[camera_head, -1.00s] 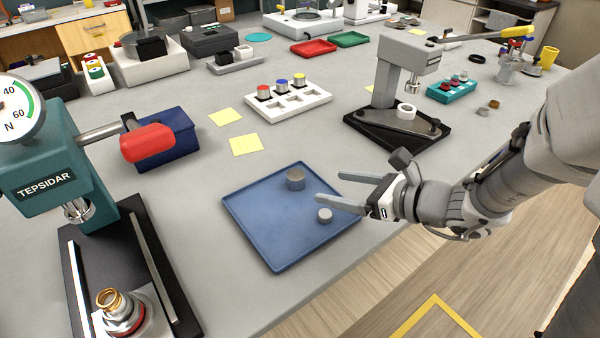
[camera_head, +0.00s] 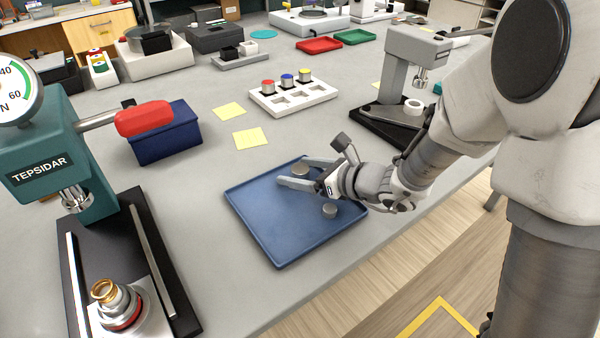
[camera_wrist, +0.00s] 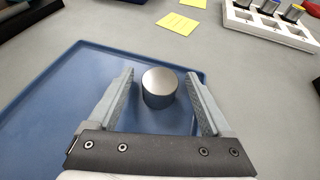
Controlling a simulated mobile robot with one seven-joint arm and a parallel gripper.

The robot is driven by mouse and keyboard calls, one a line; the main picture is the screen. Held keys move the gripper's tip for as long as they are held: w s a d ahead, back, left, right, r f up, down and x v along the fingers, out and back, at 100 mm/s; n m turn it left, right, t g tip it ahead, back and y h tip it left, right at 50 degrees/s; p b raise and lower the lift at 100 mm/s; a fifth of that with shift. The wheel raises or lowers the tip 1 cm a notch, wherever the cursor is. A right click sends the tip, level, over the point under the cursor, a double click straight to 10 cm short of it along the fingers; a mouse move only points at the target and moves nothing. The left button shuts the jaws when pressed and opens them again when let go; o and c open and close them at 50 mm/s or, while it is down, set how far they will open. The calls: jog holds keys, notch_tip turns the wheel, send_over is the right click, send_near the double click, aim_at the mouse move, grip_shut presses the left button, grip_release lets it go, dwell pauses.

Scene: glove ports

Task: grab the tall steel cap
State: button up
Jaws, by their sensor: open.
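The tall steel cap (camera_head: 300,170) stands upright on the blue tray (camera_head: 268,222); in the head view my gripper partly hides it. In the wrist view the cap (camera_wrist: 159,88) is a grey cylinder with a bright flat top, between the two fingers and nearer their tips. My gripper (camera_head: 294,172) is open over the tray, with one finger on each side of the cap. In the wrist view (camera_wrist: 160,84) gaps show between the cap and both fingers. A shorter steel cap (camera_head: 330,210) sits on the tray, nearer the front edge, beside my gripper.
A press with a red handle (camera_head: 144,118) stands at left, with a blue box (camera_head: 166,142) behind it. A white rack (camera_head: 293,95) with coloured caps lies behind the tray, near yellow notes (camera_head: 250,138). A grey press (camera_head: 412,48) stands at back right, beyond my arm.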

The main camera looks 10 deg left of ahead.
jog(key=shift+c, duration=0.2)
grip_shut()
jog(key=shift+r, duration=0.15)
